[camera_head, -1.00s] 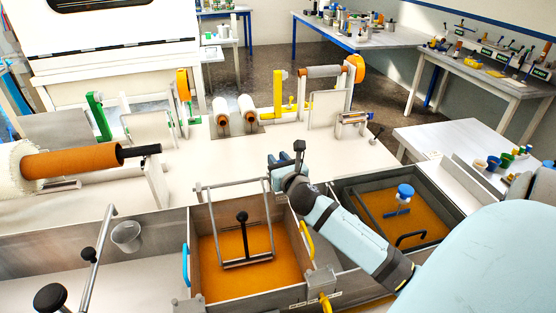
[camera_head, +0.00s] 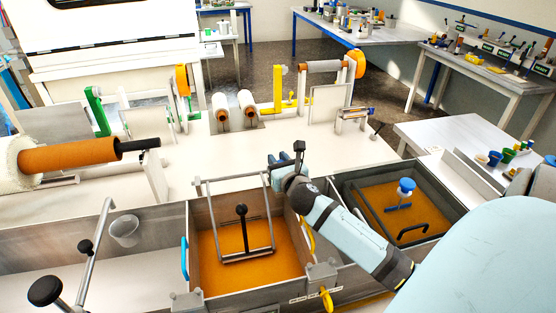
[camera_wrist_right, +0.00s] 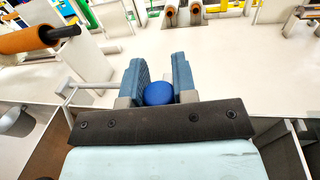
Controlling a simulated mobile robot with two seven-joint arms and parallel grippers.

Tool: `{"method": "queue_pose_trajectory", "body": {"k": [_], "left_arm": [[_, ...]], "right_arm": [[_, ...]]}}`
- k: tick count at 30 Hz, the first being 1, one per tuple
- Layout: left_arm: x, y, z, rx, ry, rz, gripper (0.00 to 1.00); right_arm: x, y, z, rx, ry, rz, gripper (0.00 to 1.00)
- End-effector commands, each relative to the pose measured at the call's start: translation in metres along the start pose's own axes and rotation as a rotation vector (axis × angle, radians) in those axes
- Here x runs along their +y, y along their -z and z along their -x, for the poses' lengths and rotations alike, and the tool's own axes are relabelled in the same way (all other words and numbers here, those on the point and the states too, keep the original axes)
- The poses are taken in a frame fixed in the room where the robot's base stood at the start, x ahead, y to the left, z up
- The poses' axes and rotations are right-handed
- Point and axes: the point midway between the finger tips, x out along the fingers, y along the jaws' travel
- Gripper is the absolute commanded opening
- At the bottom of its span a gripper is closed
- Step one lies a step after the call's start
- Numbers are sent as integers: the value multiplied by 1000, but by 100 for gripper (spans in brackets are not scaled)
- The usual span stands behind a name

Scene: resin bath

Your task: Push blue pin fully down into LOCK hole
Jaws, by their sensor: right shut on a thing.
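My right gripper (camera_wrist_right: 157,80) is shut on the blue pin (camera_wrist_right: 158,93). In the right wrist view the pin's round blue head sits between the two blue-grey fingers, and its shaft is hidden. In the head view the right gripper (camera_head: 280,164) is at the back edge of the middle tank, near its right corner; the pin cannot be made out there. The LOCK hole cannot be identified in either view. The small label on the front wall of the tanks is too small to read. My left gripper is not in view.
The middle tank (camera_head: 198,250) holds orange resin and a metal frame (camera_head: 248,255) with a black knob. The white worktop (camera_head: 225,160) behind has clear room.

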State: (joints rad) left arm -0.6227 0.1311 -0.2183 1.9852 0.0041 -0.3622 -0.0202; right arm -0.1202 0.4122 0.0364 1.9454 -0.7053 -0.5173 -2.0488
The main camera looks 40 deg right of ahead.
Motion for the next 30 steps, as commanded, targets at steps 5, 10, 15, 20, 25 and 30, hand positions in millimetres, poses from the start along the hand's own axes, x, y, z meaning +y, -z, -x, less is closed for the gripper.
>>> {"method": "queue_pose_trajectory", "body": {"k": [5,10,15,20,25,30], "left_arm": [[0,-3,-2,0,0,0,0],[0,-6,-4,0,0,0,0],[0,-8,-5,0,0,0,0],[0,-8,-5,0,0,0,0],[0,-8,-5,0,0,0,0],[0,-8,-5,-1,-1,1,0]], "right_arm": [[0,6,0,0,0,0,0],[0,10,0,0,0,0,0],[0,14,0,0,0,0,0],[0,13,0,0,0,0,53],[0,13,0,0,0,0,56],[0,14,0,0,0,0,56]]}}
